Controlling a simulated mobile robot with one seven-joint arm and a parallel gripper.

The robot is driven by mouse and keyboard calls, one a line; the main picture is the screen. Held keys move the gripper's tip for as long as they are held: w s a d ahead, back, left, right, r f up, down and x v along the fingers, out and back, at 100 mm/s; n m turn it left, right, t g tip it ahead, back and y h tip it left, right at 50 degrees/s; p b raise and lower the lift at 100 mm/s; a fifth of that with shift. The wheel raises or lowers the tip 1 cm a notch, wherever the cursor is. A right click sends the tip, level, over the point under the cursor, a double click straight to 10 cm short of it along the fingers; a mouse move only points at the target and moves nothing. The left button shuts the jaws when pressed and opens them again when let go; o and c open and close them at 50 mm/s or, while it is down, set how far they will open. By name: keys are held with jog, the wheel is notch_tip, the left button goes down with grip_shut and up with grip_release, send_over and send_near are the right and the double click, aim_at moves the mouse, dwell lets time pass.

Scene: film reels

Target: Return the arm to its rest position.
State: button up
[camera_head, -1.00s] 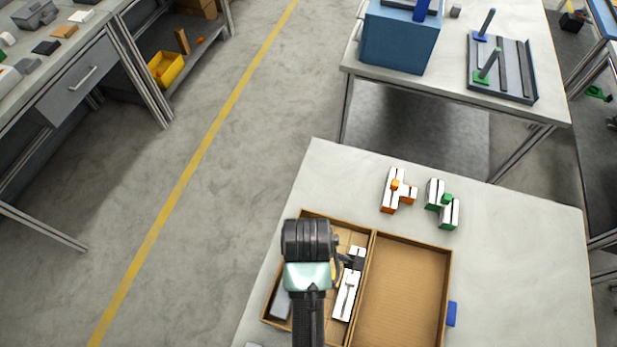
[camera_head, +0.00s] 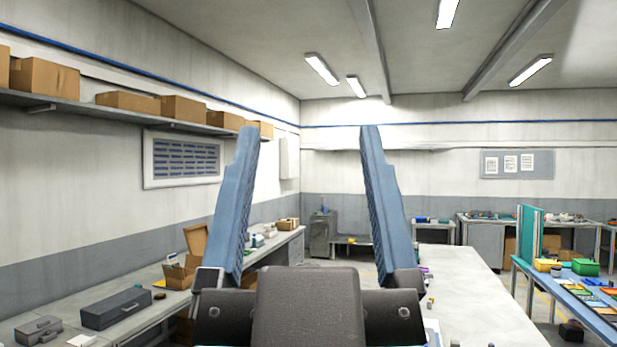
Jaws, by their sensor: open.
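My gripper (camera_head: 308,130) stands large in the middle of the view. Its two long blue-grey fingers point up and are spread wide apart, with nothing between them. The dark gripper body fills the bottom centre. The rest of my arm is hidden. The open box and the orange and green pieces from the earlier frame do not show now.
A long workbench (camera_head: 150,325) with cases and an open carton runs along the left wall, below a shelf of boxes (camera_head: 45,78). A pale table (camera_head: 468,300) lies to the right. A blue table (camera_head: 575,290) with coloured bins stands at far right.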

notch_tip(320, 180, down, 5)
jog(key=b, duration=0.5)
jog(key=shift+w+f, duration=0.1)
jog(key=shift+w, duration=0.05)
dwell(0.7)
